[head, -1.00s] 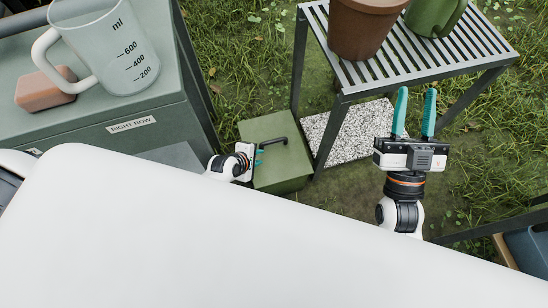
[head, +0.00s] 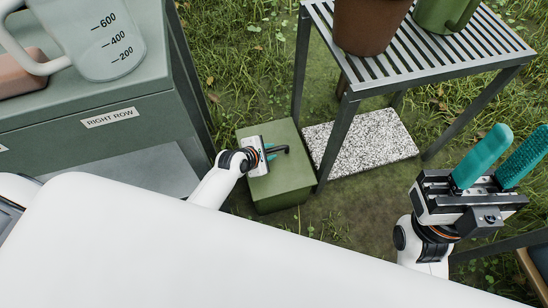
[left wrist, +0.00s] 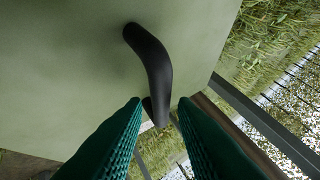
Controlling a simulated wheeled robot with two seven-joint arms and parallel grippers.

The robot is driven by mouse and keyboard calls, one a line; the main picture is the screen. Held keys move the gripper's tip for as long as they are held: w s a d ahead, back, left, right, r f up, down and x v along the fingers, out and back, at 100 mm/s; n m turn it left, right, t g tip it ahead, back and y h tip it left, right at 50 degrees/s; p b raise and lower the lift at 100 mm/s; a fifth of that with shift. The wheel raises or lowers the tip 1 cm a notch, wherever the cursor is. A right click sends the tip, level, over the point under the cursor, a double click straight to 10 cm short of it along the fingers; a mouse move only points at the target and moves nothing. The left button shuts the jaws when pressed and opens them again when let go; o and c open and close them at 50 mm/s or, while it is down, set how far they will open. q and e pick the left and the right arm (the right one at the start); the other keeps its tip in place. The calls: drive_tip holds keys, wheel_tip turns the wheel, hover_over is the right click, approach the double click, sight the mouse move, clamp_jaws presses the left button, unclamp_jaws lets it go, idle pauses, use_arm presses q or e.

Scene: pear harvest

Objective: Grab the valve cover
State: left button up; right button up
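The valve cover appears to be the green box (head: 285,184) with a black bent handle on the ground in the head view. Its handle (left wrist: 155,62) shows in the left wrist view, standing off the green face (left wrist: 65,70). My left gripper (head: 272,152) is over the cover's top at the handle. In the left wrist view its teal fingers (left wrist: 160,103) are apart, one on each side of the handle's lower end. I cannot tell whether they touch it. My right gripper (head: 522,133) is open and empty at the right, away from the cover.
A slatted metal table (head: 425,50) with a brown pot (head: 368,24) and a green jug (head: 445,12) stands close behind the cover. A speckled slab (head: 362,143) lies under it. A green cabinet labelled RIGHT ROW (head: 110,117) stands at the left. Grass surrounds them.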

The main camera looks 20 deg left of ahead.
sight(273, 150)
use_arm(q)
drive_tip(key=b+x, duration=0.2)
drive_tip(key=x, duration=0.1)
drive_tip(key=shift+w+f, duration=0.25)
drive_tip(key=shift+f, duration=0.1)
drive_tip(key=shift+c, duration=0.6)
clamp_jaws()
drive_tip(key=shift+r, duration=0.1)
